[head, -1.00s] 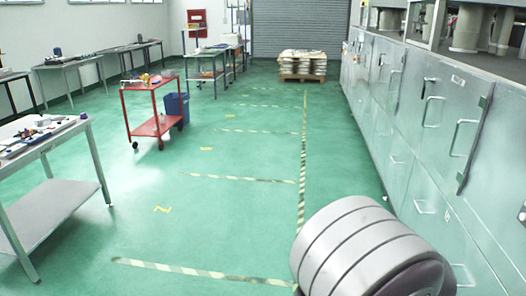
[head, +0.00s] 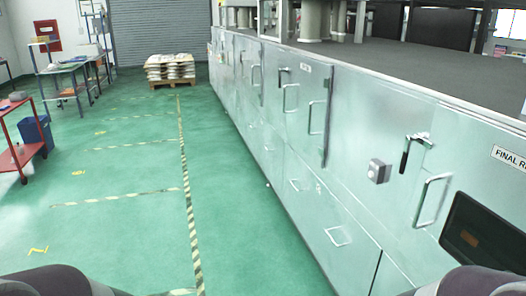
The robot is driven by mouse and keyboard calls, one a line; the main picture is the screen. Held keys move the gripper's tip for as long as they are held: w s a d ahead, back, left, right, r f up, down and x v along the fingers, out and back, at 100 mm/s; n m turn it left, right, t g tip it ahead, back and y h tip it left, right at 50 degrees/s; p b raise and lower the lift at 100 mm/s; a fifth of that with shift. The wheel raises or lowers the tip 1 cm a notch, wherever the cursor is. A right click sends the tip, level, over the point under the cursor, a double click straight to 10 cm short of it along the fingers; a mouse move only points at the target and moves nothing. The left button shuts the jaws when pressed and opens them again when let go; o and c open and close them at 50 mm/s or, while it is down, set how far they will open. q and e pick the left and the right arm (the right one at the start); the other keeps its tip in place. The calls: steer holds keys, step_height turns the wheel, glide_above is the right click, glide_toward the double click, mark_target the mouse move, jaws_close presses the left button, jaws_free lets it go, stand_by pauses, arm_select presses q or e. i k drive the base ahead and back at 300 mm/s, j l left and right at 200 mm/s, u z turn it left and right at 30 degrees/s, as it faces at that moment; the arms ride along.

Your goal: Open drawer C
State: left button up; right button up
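A long run of pale metal cabinets (head: 375,125) fills the right side of the head view. Its lower row has drawer fronts with horizontal bar handles, a nearer drawer handle (head: 337,237) and a farther drawer handle (head: 299,186). These fronts look shut. No letter C is readable, so I cannot tell which front is drawer C. A small mark (head: 318,187) beside the farther handle is too small to read. Neither gripper shows; only dark rounded parts of my own body show at the bottom corners.
Upper doors carry vertical handles (head: 432,200), a latch (head: 415,149) and a small grey box (head: 378,171). A "FINAL R..." label (head: 510,157) and a dark panel (head: 485,235) are at right. A red cart (head: 20,150) and loaded pallet (head: 171,70) stand beyond clear green floor.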

mark_target(279, 141)
steer(key=i+j+u, duration=0.1)
steer(key=i+u, duration=0.15)
steer(key=i, duration=0.6)
steer(key=i+j, duration=0.1)
steer(key=i, duration=0.7)
steer(key=i+j, duration=0.1)
steer(key=i, duration=0.7)
steer(key=i+z, duration=0.1)
steer(key=i, duration=0.7)
steer(key=i+j+z, duration=0.15)
steer(key=i+z, duration=0.3)
steer(key=i, duration=0.25)
steer(key=i+j+z, duration=0.45)
steer(key=i, duration=0.2)
steer(key=i+j+z, duration=0.4)
steer(key=i+j, duration=0.15)
steer(key=i, duration=0.1)
